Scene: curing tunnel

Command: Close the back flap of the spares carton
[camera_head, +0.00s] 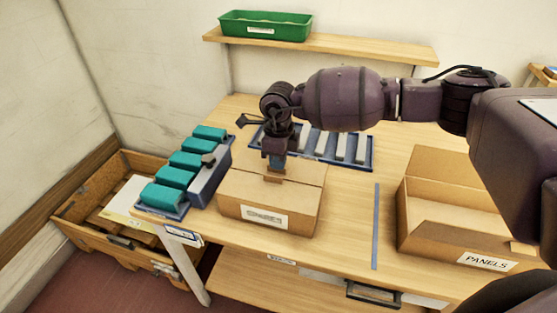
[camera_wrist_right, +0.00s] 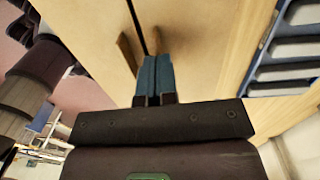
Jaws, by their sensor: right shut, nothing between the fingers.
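The spares carton (camera_head: 301,204) is a brown box with a label on its front, standing on the bench. Its top looks covered by two flaps lying about flat. The back flap (camera_head: 304,171) lies under my right gripper (camera_head: 276,168), which is shut and empty, pointing down with its tips at or just above the carton top. In the right wrist view, the blue fingers (camera_wrist_right: 155,70) are together beside two small brown tabs. A narrow dark seam (camera_wrist_right: 136,22) shows between the flaps. Contact with the flap cannot be told. My left gripper is out of view.
A blue rack of teal-topped blocks (camera_head: 178,175) stands left of the carton. A blue tray of pale bars (camera_head: 368,151) lies behind it. An open panels carton (camera_head: 413,224) stands right, past a blue tape strip (camera_head: 376,225). A green bin (camera_head: 265,25) sits on the shelf.

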